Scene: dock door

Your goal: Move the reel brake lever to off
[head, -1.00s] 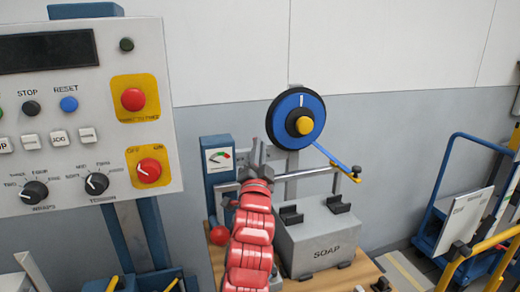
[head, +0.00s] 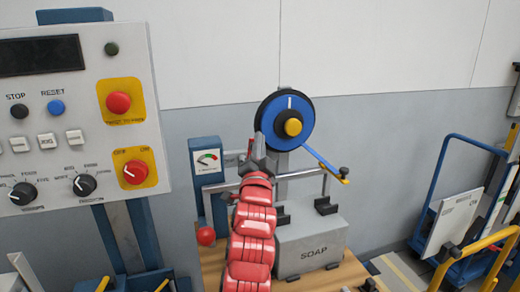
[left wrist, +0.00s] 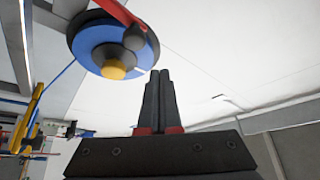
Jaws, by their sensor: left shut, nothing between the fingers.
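The blue reel (head: 286,122) with a black rim and yellow hub stands behind my left gripper (head: 259,146). That gripper is shut and empty, its fingers pointing up just left of and below the reel. A thin red piece (head: 250,147), seemingly the brake lever, shows just left of the fingers, mostly hidden. In the left wrist view, a red bar with a dark knob (left wrist: 135,38) crosses the reel (left wrist: 105,45), left of and above the shut fingertips (left wrist: 159,76). I cannot tell whether they touch. Its off mark is not readable. My right gripper is not in view.
A control panel (head: 75,115) fills the left. A blue trolley (head: 440,190) is at the right.

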